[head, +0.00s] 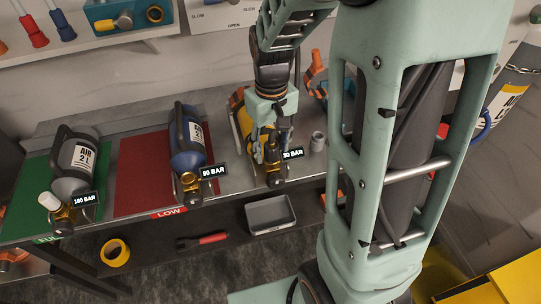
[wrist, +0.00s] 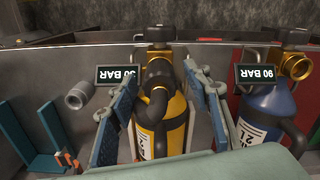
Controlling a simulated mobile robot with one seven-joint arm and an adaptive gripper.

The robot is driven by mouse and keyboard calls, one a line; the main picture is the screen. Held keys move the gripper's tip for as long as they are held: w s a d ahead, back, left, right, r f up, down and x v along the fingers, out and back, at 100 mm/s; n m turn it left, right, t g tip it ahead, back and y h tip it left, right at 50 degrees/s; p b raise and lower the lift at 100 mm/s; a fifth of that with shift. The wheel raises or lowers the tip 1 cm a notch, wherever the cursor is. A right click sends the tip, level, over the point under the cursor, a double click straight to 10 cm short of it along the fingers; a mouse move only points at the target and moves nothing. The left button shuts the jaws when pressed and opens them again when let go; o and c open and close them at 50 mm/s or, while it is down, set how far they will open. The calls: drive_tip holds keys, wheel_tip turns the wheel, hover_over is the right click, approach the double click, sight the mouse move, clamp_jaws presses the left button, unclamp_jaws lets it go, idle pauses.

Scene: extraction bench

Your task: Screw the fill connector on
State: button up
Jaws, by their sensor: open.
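A yellow cylinder (head: 239,119) lies on the bench with a dark and brass valve at its front end. It also shows in the wrist view (wrist: 175,133), with a black curved handle (wrist: 157,88) over it. My gripper (head: 268,140) is above this cylinder. In the wrist view my gripper (wrist: 160,88) is open, with one finger on each side of the handle; I cannot tell whether they touch it. A small grey cylindrical piece (head: 318,141), possibly the fill connector, stands right of the cylinder. It also shows in the wrist view (wrist: 80,94), outside the fingers.
A blue cylinder (head: 185,150) lies on a red mat (head: 140,180). A grey cylinder (head: 72,165) lies on a green mat (head: 33,190). An orange and blue tool (head: 317,75) stands behind my arm. A grey tray (head: 270,214) is below the bench's front edge.

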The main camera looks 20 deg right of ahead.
drive_tip(key=shift+f, duration=0.3)
drive_tip(key=n, duration=0.2)
drive_tip(key=shift+n, duration=0.3)
drive_tip(key=n, duration=0.4)
drive_tip(key=shift+n, duration=0.4)
drive_tip(key=n, duration=0.4)
drive_tip(key=shift+r, duration=0.1)
drive_tip(key=n, duration=0.3)
